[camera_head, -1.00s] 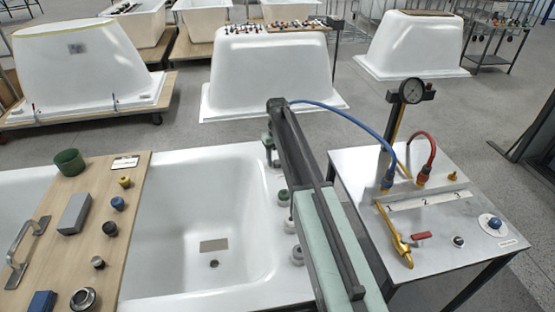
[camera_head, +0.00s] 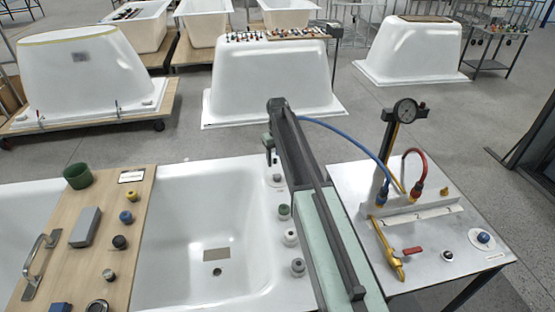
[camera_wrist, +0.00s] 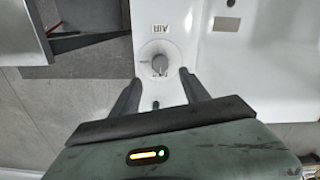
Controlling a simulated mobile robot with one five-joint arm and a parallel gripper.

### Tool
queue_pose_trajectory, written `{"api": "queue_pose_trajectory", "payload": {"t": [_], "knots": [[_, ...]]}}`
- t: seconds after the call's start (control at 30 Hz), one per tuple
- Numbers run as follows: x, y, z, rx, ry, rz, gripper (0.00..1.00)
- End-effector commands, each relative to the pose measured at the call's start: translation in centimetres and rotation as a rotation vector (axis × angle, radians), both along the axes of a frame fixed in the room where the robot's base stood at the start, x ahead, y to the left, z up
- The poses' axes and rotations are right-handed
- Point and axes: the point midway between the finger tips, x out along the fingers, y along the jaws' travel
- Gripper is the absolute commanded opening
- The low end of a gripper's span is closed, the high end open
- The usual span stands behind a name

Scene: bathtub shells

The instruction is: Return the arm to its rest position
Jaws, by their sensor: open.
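My arm (camera_head: 318,200) reaches forward over the right rim of the white bathtub (camera_head: 190,215). My gripper (camera_head: 268,152) hangs down at the arm's far end, partly hidden by it. In the wrist view my gripper (camera_wrist: 160,78) is open and empty, with its two dark fingers spread. A grey knob (camera_wrist: 160,64) under an AIR label on the white rim shows just beyond and between the fingertips. I cannot tell the gap in height between the fingers and the rim.
A steel bench (camera_head: 425,255) with a gauge (camera_head: 405,110), hoses and a brass spout stands close right of my arm. A wooden board (camera_head: 110,235) with knobs, a grey block and a handle lies across the tub. Upturned tubs (camera_head: 270,80) stand behind, with open floor between.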

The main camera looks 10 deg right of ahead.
Motion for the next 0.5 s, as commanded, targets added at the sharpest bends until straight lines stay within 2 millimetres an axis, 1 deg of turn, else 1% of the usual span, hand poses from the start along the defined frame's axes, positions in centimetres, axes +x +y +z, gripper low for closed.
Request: {"api": "queue_pose_trajectory", "payload": {"t": [0.2,0.27,0.37,0.47,0.5], "knots": [[0.0,0.1,-0.2,0.000,0.000,0.001,0.54],[-0.6,0.1,-0.2,0.000,0.000,0.001,0.54],[-3.5,0.1,-0.2,0.000,0.000,0.002,0.54],[-8.6,0.2,-0.2,0.000,0.000,-0.005,0.54],[-10.9,0.2,-0.2,0.000,0.000,-0.013,0.54]]}}
